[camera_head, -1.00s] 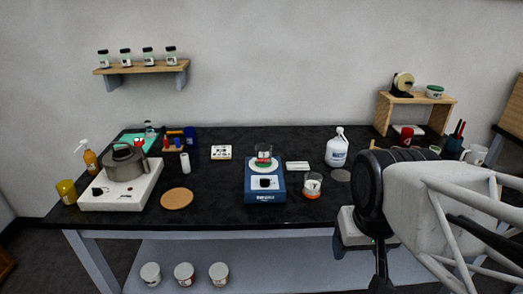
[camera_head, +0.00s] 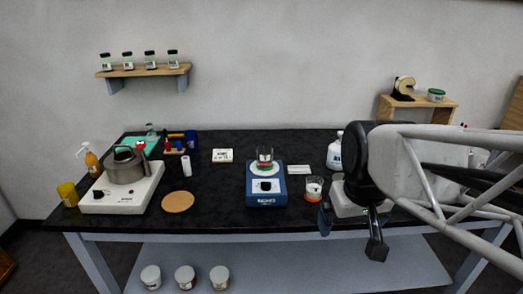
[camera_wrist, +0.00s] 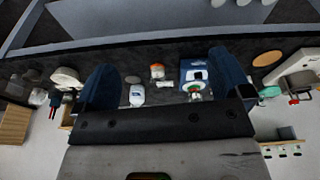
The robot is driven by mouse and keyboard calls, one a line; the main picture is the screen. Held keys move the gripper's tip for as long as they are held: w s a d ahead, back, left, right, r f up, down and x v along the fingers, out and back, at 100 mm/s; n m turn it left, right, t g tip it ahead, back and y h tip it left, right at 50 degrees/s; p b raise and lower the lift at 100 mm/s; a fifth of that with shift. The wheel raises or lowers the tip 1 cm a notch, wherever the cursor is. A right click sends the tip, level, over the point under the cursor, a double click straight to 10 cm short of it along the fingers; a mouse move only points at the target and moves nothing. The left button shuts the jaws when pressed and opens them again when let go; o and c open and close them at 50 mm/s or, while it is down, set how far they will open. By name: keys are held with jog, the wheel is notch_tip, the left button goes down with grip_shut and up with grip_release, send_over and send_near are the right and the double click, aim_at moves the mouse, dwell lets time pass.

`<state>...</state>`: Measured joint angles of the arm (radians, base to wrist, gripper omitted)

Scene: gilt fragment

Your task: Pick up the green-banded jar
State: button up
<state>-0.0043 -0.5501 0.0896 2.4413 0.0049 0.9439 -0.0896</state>
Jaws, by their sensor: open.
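I cannot single out a green-banded jar with certainty. Several small clear jars with dark lids (camera_head: 149,61) stand on the wall shelf at upper left; traces of green show on them, but their bands are too small to read. A white tub with green at its top (camera_head: 436,95) sits on the wooden riser at right. Three pale jars (camera_head: 185,277) stand on the low shelf under the table, one with a reddish label. My gripper (camera_head: 350,228) is open at the table's front right, well away from all of these. In the wrist view my open fingers (camera_wrist: 165,85) have nothing between them up close.
The black table (camera_head: 225,220) holds a hotplate with a kettle (camera_head: 122,168), a blue device with a glass (camera_head: 265,187), an orange-bottomed beaker (camera_head: 314,188) and a white bottle (camera_head: 334,152). A cork disc (camera_head: 178,202) lies left of centre. The front middle is clear.

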jog(key=w+a+r+n, duration=0.2)
jog(key=w+r+n, duration=0.1)
jog(key=w, duration=1)
jog(key=n+g+y, duration=0.2)
jog(key=n, duration=0.7)
send_over(264, 156)
jog(key=w+d, duration=0.2)
notch_tip(264, 156, down, 13)
jog(key=shift+w+a+f+n, duration=0.2)
jog(key=shift+w+a+n, duration=0.1)
jog(key=shift+w+a, duration=0.1)
jog(key=shift+a+f, duration=0.2)
jog(key=shift+f, duration=1.1)
jog(key=shift+w+a+f, duration=0.15)
jog(key=shift+a+f, duration=0.05)
jog(key=shift+f, duration=1.1)
jog(key=shift+w+a+f, duration=0.1)
jog(key=shift+a+f, duration=0.05)
jog(key=shift+f, duration=1.1)
